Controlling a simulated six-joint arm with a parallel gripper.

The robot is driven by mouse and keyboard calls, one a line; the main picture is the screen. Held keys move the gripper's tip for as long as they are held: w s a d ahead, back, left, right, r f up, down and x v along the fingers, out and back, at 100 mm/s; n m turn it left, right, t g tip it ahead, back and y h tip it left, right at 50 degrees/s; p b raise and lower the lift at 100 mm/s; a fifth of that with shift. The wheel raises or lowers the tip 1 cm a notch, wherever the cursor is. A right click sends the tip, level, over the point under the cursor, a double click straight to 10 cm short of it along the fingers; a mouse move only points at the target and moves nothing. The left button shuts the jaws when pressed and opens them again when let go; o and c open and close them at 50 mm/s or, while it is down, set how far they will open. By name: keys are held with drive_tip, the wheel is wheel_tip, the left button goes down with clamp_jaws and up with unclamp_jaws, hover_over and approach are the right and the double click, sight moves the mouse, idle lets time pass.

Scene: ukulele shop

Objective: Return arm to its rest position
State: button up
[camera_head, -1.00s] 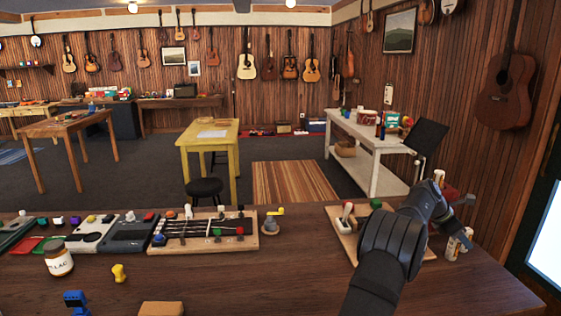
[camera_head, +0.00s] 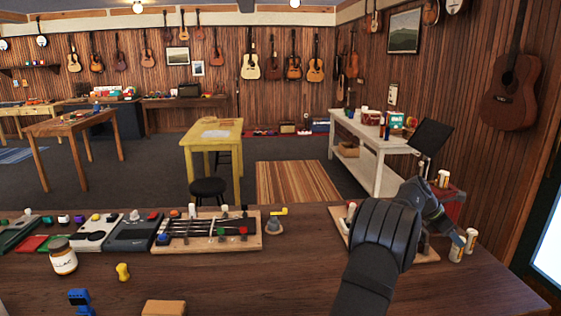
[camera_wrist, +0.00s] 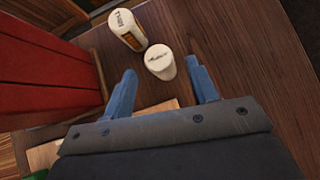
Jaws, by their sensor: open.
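My gripper (camera_head: 461,238) is at the right end of the wooden workbench (camera_head: 260,287), low beside two small white bottles. In the wrist view my gripper (camera_wrist: 162,70) has its two blue fingers apart, with nothing held between them. One bottle (camera_wrist: 160,62) stands just beyond the gap between the fingertips. A second bottle with an orange label (camera_wrist: 128,30) stands behind it to the left. My dark forearm reaches in from the bottom of the head view and hides part of a wooden board (camera_head: 427,255).
A red box (camera_head: 451,207) stands close beside the gripper; it fills the left of the wrist view (camera_wrist: 45,70). A pedalboard-like row, a fretboard jig (camera_head: 205,245), a jar (camera_head: 63,258) and a yellow piece (camera_head: 123,271) lie left. The bench's front middle is mostly clear.

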drive_tip(key=s+v, duration=0.1)
drive_tip(key=v, duration=0.5)
drive_tip(key=x, duration=0.8)
drive_tip(key=w+x, duration=0.1)
drive_tip(key=x, duration=0.3)
drive_tip(key=shift+d+r, duration=0.15)
wheel_tip(320, 180, up, 4)
drive_tip(key=shift+f, duration=0.15)
drive_tip(key=s+d+r, duration=0.2)
drive_tip(key=s+r, duration=0.5)
drive_tip(key=s, duration=0.4)
drive_tip(key=w+a+n+t, duration=0.2)
drive_tip(key=w+a+n, duration=0.1)
drive_tip(key=w+a, duration=0.9)
drive_tip(key=w+a+n+t, duration=0.25)
drive_tip(key=w+a, duration=0.65)
drive_tip(key=a, duration=0.6)
drive_tip(key=w+a+n+t+y, duration=0.1)
drive_tip(key=w+a+n, duration=0.1)
drive_tip(key=a, duration=1.3)
drive_tip(key=w+a+n+t+y, duration=0.1)
drive_tip(key=w+a+n+t, duration=0.1)
drive_tip(key=a, duration=1.3)
drive_tip(key=shift+w+n+y, duration=0.3)
drive_tip(key=shift+w+n, duration=0.55)
drive_tip(key=shift+w, duration=0.05)
